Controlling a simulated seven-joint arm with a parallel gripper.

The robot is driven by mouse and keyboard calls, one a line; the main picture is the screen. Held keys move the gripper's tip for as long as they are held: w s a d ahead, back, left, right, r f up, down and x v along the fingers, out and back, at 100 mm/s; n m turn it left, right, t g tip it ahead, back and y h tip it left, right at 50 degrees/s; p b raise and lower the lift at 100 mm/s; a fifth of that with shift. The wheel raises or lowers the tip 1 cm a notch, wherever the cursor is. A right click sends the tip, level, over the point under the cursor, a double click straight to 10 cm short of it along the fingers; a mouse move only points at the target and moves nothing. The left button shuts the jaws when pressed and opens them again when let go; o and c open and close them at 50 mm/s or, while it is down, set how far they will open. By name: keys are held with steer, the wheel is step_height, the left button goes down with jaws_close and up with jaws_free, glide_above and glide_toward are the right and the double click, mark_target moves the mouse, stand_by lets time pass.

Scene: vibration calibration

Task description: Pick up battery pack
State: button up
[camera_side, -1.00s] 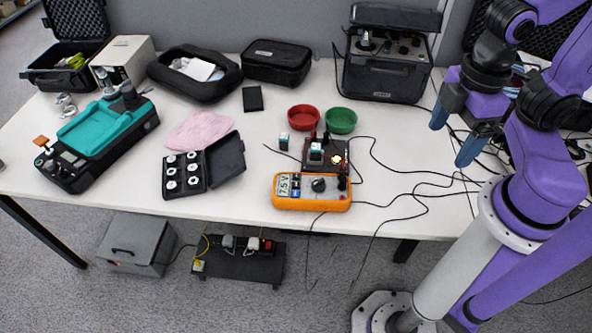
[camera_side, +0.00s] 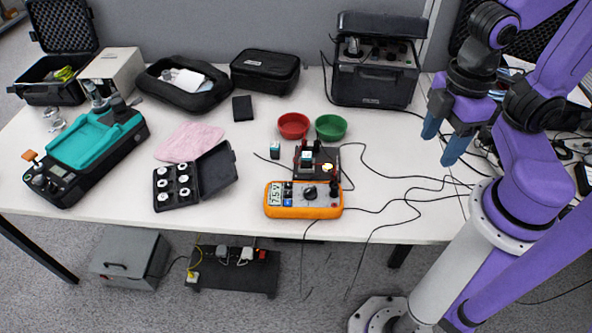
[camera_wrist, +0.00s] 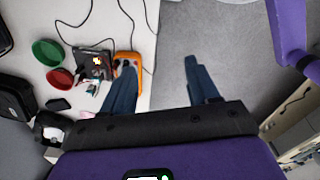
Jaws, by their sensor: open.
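Two small teal-and-white block-shaped packs are in the side view. One battery pack (camera_side: 275,150) stands alone on the white table. The other pack (camera_side: 307,158) is on a black test board (camera_side: 326,158) behind the orange multimeter (camera_side: 304,200), which reads about 7.5 V. I cannot tell which one the task means. My gripper (camera_side: 444,137) is open and empty, with blue fingers, above the table's right side, well right of both packs. In the wrist view my gripper (camera_wrist: 158,72) spans the table edge; its left finger partly covers the multimeter (camera_wrist: 128,58).
Red (camera_side: 293,125) and green (camera_side: 331,127) bowls stand behind the board. Black leads (camera_side: 400,180) cross the table towards my arm. An open case of weights (camera_side: 196,178) and a teal machine (camera_side: 92,140) are left. A large black instrument (camera_side: 375,75) stands at the back.

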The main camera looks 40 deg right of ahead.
steer(key=w+a+m, duration=0.3)
steer(key=w+m, duration=0.2)
steer(key=w, duration=0.3)
steer(key=m, duration=1.7)
glide_above(307, 154)
step_height(307, 154, down, 8)
step_height(307, 154, down, 18)
steer(key=shift+r, duration=0.15)
steer(key=shift+c, duration=0.3)
steer(key=shift+a, duration=0.1)
jaws_close()
